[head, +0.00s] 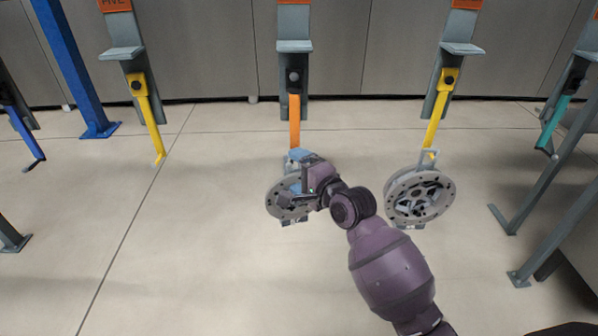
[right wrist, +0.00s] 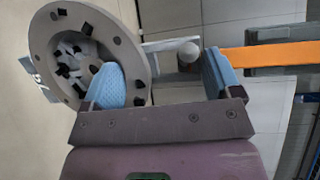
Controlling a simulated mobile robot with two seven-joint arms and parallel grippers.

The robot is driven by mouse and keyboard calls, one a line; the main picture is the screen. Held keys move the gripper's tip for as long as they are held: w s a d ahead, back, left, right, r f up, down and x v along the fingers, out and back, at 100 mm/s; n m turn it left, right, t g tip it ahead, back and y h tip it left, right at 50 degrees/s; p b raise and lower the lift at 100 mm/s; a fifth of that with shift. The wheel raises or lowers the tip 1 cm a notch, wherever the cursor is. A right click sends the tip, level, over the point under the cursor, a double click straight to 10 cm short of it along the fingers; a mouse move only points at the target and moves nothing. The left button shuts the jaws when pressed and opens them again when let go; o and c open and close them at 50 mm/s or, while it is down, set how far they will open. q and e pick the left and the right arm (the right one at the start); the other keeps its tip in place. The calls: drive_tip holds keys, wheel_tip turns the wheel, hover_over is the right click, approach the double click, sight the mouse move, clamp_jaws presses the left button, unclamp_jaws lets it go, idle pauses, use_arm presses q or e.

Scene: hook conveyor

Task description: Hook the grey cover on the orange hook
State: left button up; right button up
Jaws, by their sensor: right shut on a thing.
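The grey cover (head: 278,203) is a round ring with dark parts inside, and it is held in the air by my right gripper (head: 303,168). In the right wrist view, the cover (right wrist: 125,52) is at the left, and its pale handle (right wrist: 165,45) runs between the blue-padded fingers of my right gripper (right wrist: 165,82). The orange hook (head: 294,122) hangs straight above the gripper; its lower end is hidden there. In the right wrist view, the orange hook (right wrist: 272,57) comes in from the right, close to a finger. I cannot tell whether handle and hook touch. My left gripper is not in view.
A second grey cover (head: 418,196) hangs at a yellow hook (head: 437,115) on the right. Another yellow hook (head: 150,125) on the left is bare. A blue post (head: 72,65) and grey support legs (head: 515,215) stand at the sides. The floor at front left is clear.

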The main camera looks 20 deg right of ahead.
drive_tip(key=o, duration=1.5)
drive_tip(key=shift+s, duration=0.1)
